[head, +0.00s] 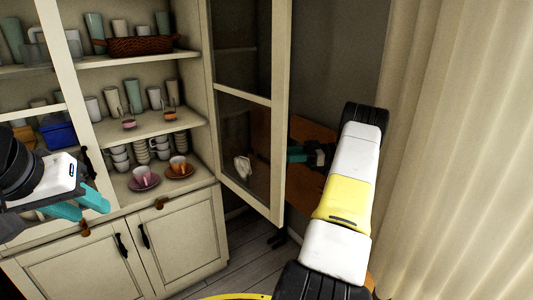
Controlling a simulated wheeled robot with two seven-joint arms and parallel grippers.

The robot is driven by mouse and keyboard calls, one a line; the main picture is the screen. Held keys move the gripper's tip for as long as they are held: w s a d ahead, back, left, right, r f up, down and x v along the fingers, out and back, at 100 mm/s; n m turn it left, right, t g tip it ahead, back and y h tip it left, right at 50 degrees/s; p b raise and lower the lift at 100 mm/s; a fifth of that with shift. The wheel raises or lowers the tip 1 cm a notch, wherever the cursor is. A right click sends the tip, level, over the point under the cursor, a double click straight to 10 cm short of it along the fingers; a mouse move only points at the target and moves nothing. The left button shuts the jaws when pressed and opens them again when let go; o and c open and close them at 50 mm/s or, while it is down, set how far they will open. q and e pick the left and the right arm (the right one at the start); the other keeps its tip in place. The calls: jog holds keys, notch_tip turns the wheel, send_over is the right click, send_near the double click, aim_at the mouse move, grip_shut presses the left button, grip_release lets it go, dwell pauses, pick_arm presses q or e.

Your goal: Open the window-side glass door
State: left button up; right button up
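The window-side glass door (243,94) is the right one of the cabinet. It stands swung well out from the cabinet, with its shelves exposed. My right gripper (296,154) is just right of the door's free edge, on its far side from the shelves. Its fingertips are partly hidden by the door frame, so I cannot tell whether it touches the door or is open. My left gripper (80,206) is at the left, in front of the other glass door (75,130), with its teal fingers apart and nothing visible between them.
The other glass door stays closed, with a dark handle (87,160). Shelves hold cups, a basket (140,45) and saucers (144,183). Lower cupboard doors (185,240) are shut. A cream curtain (455,150) hangs at the right. Some wooden floor (247,250) is clear below the open door.

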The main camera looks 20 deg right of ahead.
jog(key=v, duration=0.7)
jog(key=shift+d, duration=0.35)
jog(key=shift+s, duration=0.15)
